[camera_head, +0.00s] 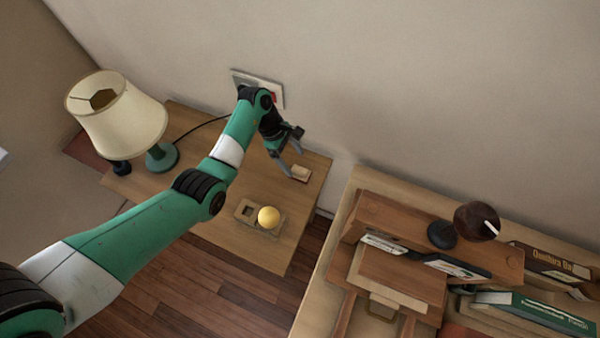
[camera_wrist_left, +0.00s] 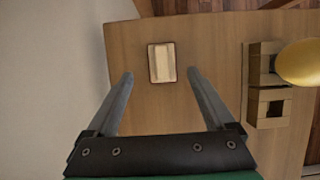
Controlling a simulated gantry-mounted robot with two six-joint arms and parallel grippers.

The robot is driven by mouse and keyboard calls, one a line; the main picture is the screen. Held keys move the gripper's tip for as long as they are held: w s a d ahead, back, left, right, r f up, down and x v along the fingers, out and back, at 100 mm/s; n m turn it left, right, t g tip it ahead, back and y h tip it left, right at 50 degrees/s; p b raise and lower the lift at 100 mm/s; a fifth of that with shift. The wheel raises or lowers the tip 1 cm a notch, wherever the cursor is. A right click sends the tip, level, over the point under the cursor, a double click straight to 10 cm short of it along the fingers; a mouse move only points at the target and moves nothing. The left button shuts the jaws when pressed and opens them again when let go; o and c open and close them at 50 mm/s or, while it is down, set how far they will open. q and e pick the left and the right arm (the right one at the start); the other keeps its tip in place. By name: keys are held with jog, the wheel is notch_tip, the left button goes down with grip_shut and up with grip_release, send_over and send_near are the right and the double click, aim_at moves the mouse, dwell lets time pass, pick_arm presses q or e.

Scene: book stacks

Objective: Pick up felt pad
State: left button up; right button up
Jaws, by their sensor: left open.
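The felt pad (camera_head: 300,173) is a small pale rectangular block lying flat near the right back corner of the wooden side table. In the left wrist view the felt pad (camera_wrist_left: 162,63) has a light middle and a dark brown edge. My left gripper (camera_head: 288,163) is open above the table beside the pad. In the wrist view its two fingers (camera_wrist_left: 168,80) are spread wide, with the pad just beyond the tips and roughly between their lines. Nothing is between the fingers. My right gripper is not in view.
A wooden tray with square openings (camera_head: 244,210) holds a yellow ball (camera_head: 268,217) nearer the table's front. A lamp (camera_head: 118,115) stands at the left back. The wall with a socket plate (camera_head: 270,92) is close behind. A wooden shelf with books (camera_head: 535,312) stands right.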

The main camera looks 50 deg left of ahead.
aim_at(299, 168)
pick_arm(q)
jog(key=b+x, duration=0.2)
jog(key=x, duration=0.3)
jog(key=shift+s+d+b, duration=0.1)
jog(key=shift+d+b, duration=0.2)
jog(key=shift+b, duration=0.1)
jog(key=shift+c, duration=0.3)
jog(key=c, duration=1.3)
